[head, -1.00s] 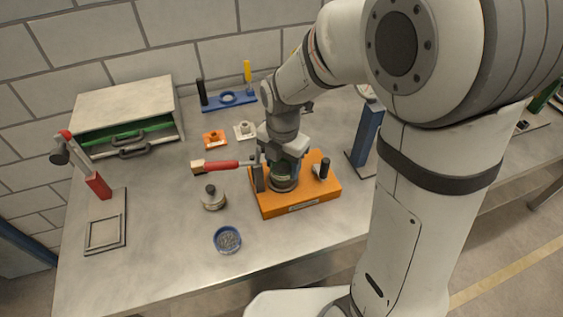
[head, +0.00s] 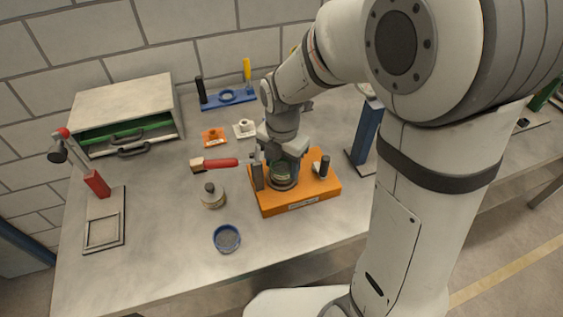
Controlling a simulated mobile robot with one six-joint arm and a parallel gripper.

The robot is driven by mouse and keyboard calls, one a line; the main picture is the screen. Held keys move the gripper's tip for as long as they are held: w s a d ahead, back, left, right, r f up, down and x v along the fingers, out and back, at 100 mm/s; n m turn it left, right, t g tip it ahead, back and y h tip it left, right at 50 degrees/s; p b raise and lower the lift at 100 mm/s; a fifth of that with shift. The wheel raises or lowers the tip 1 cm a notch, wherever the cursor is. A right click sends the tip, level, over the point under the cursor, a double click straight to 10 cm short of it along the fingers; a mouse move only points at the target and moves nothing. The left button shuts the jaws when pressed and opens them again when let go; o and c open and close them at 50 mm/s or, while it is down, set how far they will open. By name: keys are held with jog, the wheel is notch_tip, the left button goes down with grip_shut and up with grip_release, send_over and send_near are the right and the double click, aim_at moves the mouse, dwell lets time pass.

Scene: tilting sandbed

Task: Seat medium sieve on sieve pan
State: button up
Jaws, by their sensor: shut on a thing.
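An orange base (head: 305,200) stands at the front middle of the bench with a dark round stack on it. The lower ring of this stack, apparently the sieve pan (head: 284,185), sits on the base. A green-tinted round sieve (head: 281,170) is at the top of the stack, directly under and between my gripper's fingers. My gripper (head: 282,161) points down and is shut on this sieve. The fingers hide part of its rim. I cannot tell whether the sieve rests fully on the pan or sits slightly above it.
A red-handled brush (head: 221,163) lies just left of the base. A lidded jar (head: 213,196) and a blue dish (head: 227,238) stand front left. Dark posts flank the stack. A blue column (head: 366,137) stands right. A drawer cabinet (head: 125,105) is back left.

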jog(key=shift+f, duration=0.3)
jog(key=o, duration=1.1)
jog(key=shift+c, duration=0.2)
jog(key=shift+r, duration=0.15)
notch_tip(320, 180, up, 8)
jog(key=shift+f+b, duration=0.2)
jog(key=shift+b, duration=0.15)
jog(key=s+d+r+m+t, duration=0.1)
jog(key=s+d+m, duration=0.5)
jog(key=m, duration=0.8)
jog(key=s+d+r+m+t, duration=0.1)
jog(key=s+d+m, duration=0.5)
jog(key=m, duration=0.8)
jog(key=shift+s+d+r+m+t, duration=0.2)
jog(key=shift+r+m+t, duration=0.2)
jog(key=shift+t, duration=0.1)
